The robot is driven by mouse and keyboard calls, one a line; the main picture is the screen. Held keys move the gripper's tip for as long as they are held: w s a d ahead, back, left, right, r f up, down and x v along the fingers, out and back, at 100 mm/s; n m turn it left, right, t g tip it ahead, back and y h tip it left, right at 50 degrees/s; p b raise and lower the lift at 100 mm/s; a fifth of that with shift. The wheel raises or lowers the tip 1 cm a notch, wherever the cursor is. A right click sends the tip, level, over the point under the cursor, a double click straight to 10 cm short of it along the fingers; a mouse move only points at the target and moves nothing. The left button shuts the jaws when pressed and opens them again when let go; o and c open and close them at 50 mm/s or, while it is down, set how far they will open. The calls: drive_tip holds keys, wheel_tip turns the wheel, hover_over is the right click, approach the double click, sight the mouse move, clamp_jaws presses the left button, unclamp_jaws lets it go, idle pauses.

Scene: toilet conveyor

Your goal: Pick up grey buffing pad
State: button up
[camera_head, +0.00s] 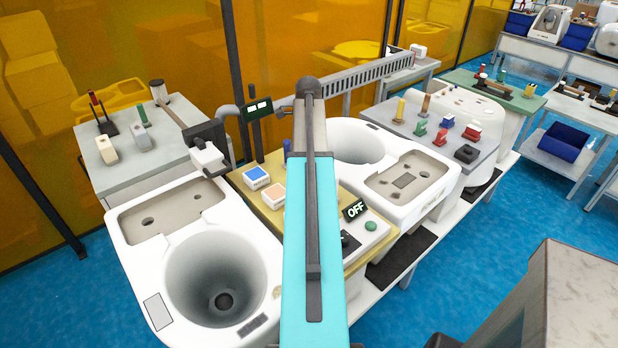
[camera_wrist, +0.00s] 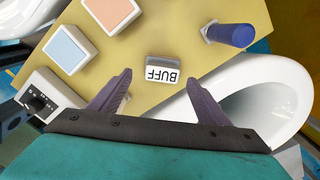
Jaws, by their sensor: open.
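The grey buffing pad (camera_wrist: 162,61) is a small grey block with a white label reading BUFF, which appears upside down in the wrist view. It sits on the yellow board (camera_wrist: 140,85). My gripper (camera_wrist: 159,76) is open, its two dark purple fingers spread to the left and right of the pad in the picture. The pad appears between and just beyond the fingertips, and nothing is held. I cannot tell the remaining height between fingers and pad. In the head view my turquoise arm hides the pad and fingers.
A blue-topped block (camera_wrist: 68,49) and an orange-topped block (camera_wrist: 112,10) lie on the board. A blue cylinder (camera_wrist: 230,35) stands to the right. A control box with a black knob (camera_wrist: 40,98) is at left. White toilet bodies (camera_head: 185,255) (camera_head: 400,188) flank the board.

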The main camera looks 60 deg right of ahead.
drive_tip(key=shift+f, duration=0.25)
drive_tip(key=shift+d+f+p, duration=0.2)
drive_tip(key=shift+f+p, duration=0.55)
drive_tip(key=shift+f, duration=1.7)
drive_tip(key=shift+c, duration=0.2)
drive_tip(key=c, duration=1.1)
drive_tip(key=shift+r, duration=0.1)
drive_tip(key=shift+r+b, duration=1)
drive_tip(key=shift+r, duration=3.95)
